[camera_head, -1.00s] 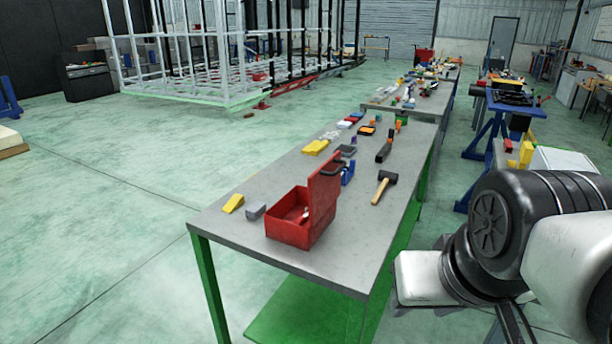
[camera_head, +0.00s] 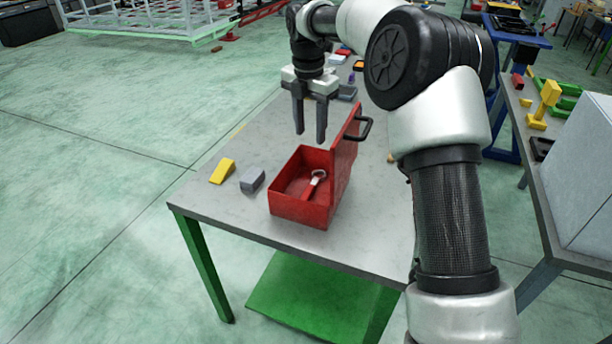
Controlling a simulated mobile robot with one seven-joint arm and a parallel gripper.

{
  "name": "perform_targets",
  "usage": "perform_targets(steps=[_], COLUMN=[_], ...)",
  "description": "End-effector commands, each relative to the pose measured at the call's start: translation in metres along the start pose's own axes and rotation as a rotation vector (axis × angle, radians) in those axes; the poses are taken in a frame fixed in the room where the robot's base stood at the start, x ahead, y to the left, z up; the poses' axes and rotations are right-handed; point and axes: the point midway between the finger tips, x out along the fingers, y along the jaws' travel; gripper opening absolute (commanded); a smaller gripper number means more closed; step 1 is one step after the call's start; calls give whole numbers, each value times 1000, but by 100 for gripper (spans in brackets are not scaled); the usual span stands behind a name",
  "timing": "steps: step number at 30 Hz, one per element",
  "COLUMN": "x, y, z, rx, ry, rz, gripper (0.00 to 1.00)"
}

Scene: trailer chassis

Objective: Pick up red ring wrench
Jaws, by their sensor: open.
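The red ring wrench (camera_head: 314,184) lies inside an open red toolbox (camera_head: 288,207) near the front of the grey workbench. Its ring end points up toward the back right, and its shaft looks red with a pale head. The toolbox lid (camera_head: 344,160) stands up on the right side with a black handle (camera_head: 366,128). My gripper (camera_head: 309,138) is open and empty, its two dark fingers pointing down. It hangs above and behind the toolbox, apart from the wrench.
A yellow block (camera_head: 222,171) and a grey block (camera_head: 252,181) sit left of the toolbox on the workbench (camera_head: 225,204). My arm hides much of the bench's right and back. A second table (camera_head: 540,180) with a large grey box stands at the right.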

Motion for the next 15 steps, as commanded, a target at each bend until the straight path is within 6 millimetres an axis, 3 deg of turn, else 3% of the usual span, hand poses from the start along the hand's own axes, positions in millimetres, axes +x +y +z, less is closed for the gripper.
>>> perform_targets(steps=[1,3,11,15], x=[22,40,78,107], y=[9,17,24,23], z=[4,8,11,9], rx=[-78,-170,-296,-295], ry=[25,46,74,75], rz=[-8,-9,-13,-14], gripper=[42,42,42,42])
